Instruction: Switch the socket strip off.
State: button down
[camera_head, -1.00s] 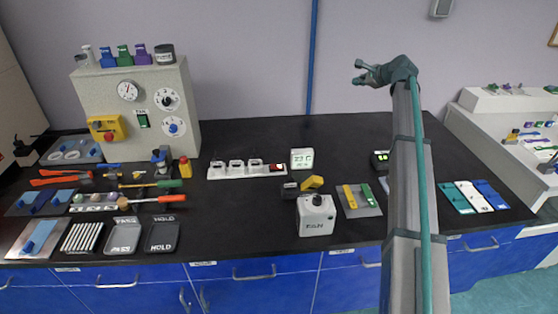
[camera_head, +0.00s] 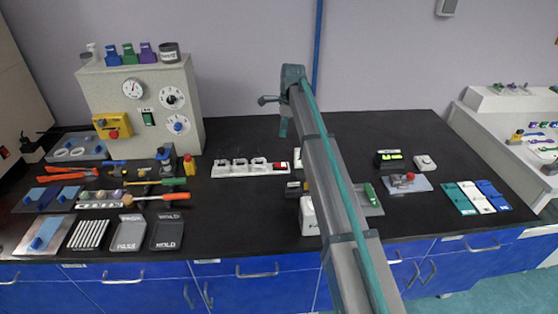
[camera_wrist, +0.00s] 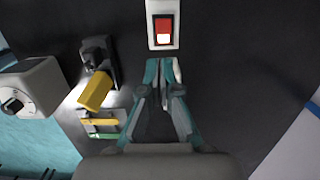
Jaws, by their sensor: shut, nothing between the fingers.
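The white socket strip (camera_head: 232,171) lies on the black bench at mid-left in the head view, with several plugs or sockets along it. Its red rocker switch (camera_head: 280,166) is at the right end. In the wrist view the red switch (camera_wrist: 163,28) sits in the strip's white end (camera_wrist: 151,8), with a bright lower part. My gripper (camera_head: 283,134) points down above the bench near the switch end. In the wrist view my gripper (camera_wrist: 165,66) is shut and empty, its tips just below the white end in the picture. Whether they touch it I cannot tell.
A white box with a dial (camera_wrist: 30,88), a black block (camera_wrist: 98,58) and a yellow block (camera_wrist: 96,91) stand left of my fingers in the wrist view. The machine (camera_head: 145,105) stands at the back left.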

aim_at(281, 166)
jog(key=shift+f, duration=0.1)
jog(key=f+p, duration=0.1)
jog(key=f, duration=0.3)
jog(key=a+f+p, duration=0.1)
jog(key=f, duration=0.4)
jog(key=a+f+p, duration=0.1)
jog(key=f, duration=0.3)
jog(key=shift+s+f+p, duration=0.15)
jog(key=shift+f+p, duration=0.2)
jog(key=shift+s+a+f+h, duration=0.15)
jog(key=shift+f+h, duration=0.25)
jog(key=shift+h, duration=0.2)
jog(key=shift+d, duration=0.2)
jog(key=shift+d, duration=0.65)
